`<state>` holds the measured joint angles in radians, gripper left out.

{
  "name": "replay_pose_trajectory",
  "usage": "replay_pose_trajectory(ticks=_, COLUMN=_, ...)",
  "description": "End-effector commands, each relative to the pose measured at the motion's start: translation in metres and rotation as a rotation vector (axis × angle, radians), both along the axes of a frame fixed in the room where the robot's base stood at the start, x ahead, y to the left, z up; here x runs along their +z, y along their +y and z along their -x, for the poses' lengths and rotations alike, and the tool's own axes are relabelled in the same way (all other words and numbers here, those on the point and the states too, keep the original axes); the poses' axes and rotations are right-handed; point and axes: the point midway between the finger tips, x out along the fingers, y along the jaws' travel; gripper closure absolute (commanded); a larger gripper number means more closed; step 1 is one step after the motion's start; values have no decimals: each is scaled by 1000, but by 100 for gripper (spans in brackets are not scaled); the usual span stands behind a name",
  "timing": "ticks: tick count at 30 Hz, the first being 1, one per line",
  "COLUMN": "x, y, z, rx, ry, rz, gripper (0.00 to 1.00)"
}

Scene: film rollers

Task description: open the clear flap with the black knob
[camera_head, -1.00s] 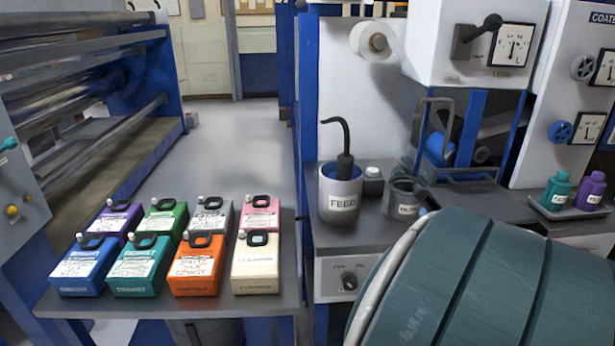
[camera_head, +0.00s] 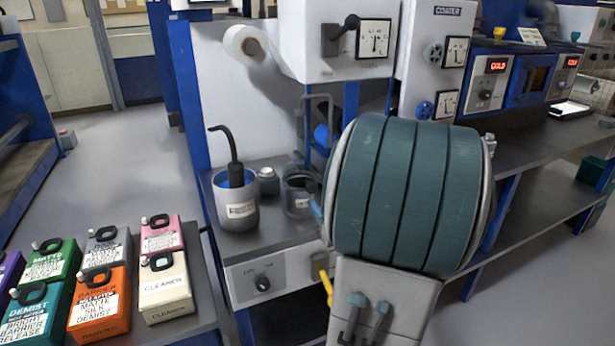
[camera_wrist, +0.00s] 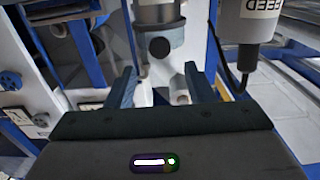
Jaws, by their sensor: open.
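My gripper (camera_wrist: 159,80) is open in the wrist view, its two blue fingers apart with nothing held between them. A round black knob-like part (camera_wrist: 160,48) shows beyond the fingertips, roughly centred between them and apart from them. A grey can (camera_wrist: 160,10) is just above it in this upside-down picture. I cannot make out the clear flap's edges in either view. In the head view my large teal arm covers the gripper and part of the coater (camera_head: 350,40).
The FEED can (camera_head: 240,212) with a black hose stands left of a second can (camera_head: 298,198) and a small bottle (camera_head: 268,181) on the coater's shelf. A paper roll (camera_head: 243,41) is above. Several chemical jugs (camera_head: 165,285) stand on a lower shelf at left.

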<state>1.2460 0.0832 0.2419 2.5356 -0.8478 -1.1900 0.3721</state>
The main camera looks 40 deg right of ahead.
Motion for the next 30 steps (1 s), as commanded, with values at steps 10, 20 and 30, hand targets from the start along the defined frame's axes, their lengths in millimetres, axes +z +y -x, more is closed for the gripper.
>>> replay_pose_trajectory(ticks=10, x=-1, y=-14, z=-62, rx=1, ry=-1, rz=-1, gripper=52)
replay_pose_trajectory(ticks=20, x=0, y=-20, z=-85, rx=-2, ry=-1, rz=1, gripper=52)
replay_pose_trajectory(ticks=30, x=0, y=-20, z=-85, rx=-2, ry=0, rz=1, gripper=85)
